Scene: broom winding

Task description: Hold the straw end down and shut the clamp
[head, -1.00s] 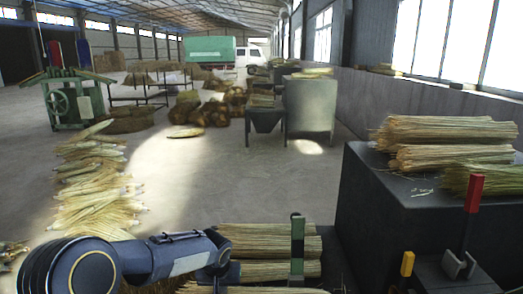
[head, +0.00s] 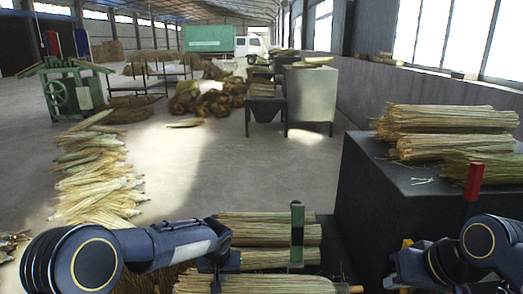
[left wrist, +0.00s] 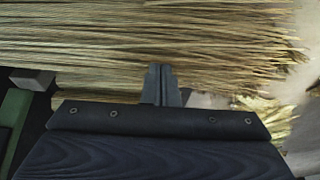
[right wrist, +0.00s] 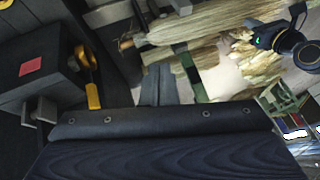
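The near straw bundle (head: 260,285) lies at the bottom of the head view, with a wooden stick end at its right. Straw also fills the top of the left wrist view (left wrist: 150,40). My left gripper (head: 218,282) is over the bundle's left part, its fingers together (left wrist: 161,84); I cannot tell whether they touch the straw. My right gripper (right wrist: 158,84) is shut and empty, apart from the yellow handle (right wrist: 93,95) to its left.
A green upright post (head: 297,235) stands among the straw bundles. A dark block (head: 375,190) at the right carries more straw (head: 450,120). A straw pile (head: 95,180) lies on the floor at left. The floor in the middle (head: 240,175) is clear.

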